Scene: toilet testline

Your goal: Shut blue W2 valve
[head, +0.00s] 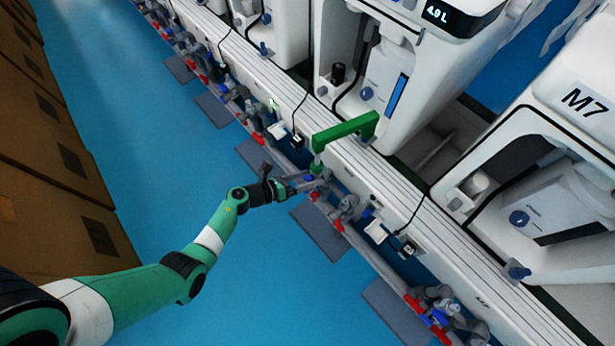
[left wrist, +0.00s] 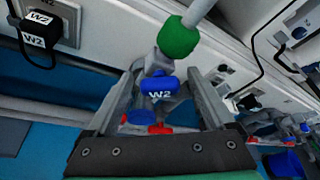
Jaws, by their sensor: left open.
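The blue W2 valve handle (left wrist: 159,88) shows in the middle of the left wrist view, its white W2 label facing the camera. It sits on a grey pipe fitting (left wrist: 157,62). My left gripper (left wrist: 160,80) is open, with one finger on each side of the blue handle; whether either finger touches it I cannot tell. In the head view my left gripper (head: 306,183) reaches the pipework below the white bench edge, and it partly hides the valve there. A second blue handle (left wrist: 140,117) and red handles (left wrist: 160,129) lie below and behind the W2 handle.
A green cylinder on a grey rod (left wrist: 178,38) stands close above the valve. A green bar (head: 345,130) juts out above the gripper in the head view. A W2-labelled plug (left wrist: 37,38) with a cable is on the wall. Blue floor (head: 250,270) is clear in front.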

